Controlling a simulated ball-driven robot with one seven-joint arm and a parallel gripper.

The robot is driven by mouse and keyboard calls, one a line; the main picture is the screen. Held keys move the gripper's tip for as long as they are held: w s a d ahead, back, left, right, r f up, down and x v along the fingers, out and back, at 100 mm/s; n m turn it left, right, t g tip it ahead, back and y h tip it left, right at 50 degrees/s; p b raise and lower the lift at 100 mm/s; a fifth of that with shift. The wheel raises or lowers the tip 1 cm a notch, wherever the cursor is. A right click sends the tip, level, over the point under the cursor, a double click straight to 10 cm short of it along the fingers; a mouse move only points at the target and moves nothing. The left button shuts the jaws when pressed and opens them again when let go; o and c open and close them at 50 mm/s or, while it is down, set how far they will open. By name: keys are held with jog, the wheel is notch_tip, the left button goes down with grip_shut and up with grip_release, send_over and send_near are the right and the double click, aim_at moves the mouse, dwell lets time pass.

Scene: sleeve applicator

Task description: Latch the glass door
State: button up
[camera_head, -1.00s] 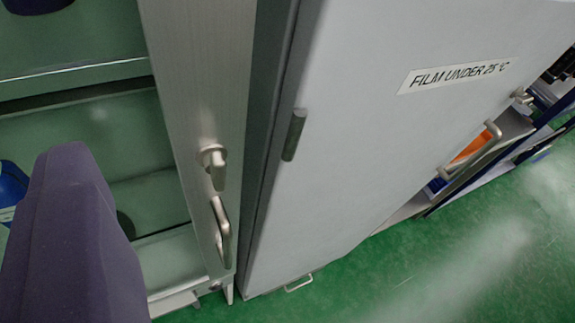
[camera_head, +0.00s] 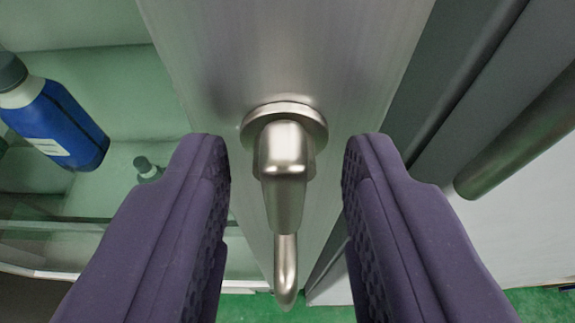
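The glass door's metal frame (camera_head: 215,45) runs down the middle of the view, with the green-tinted glass (camera_head: 95,60) to its left. A metal latch knob (camera_head: 283,165) on a round base sticks out from the frame, its lever pointing down. My gripper (camera_head: 285,165) is open, with one purple finger on each side of the latch lever. Gaps show between the lever and both fingers. The fingers hide parts of the frame and glass.
At right, close by, a grey cabinet has a dark cylindrical part (camera_head: 520,135). Green floor (camera_head: 545,305) shows at the bottom right.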

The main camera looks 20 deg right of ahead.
jog(key=shift+c, duration=0.4)
jog(key=shift+s, duration=0.1)
grip_shut()
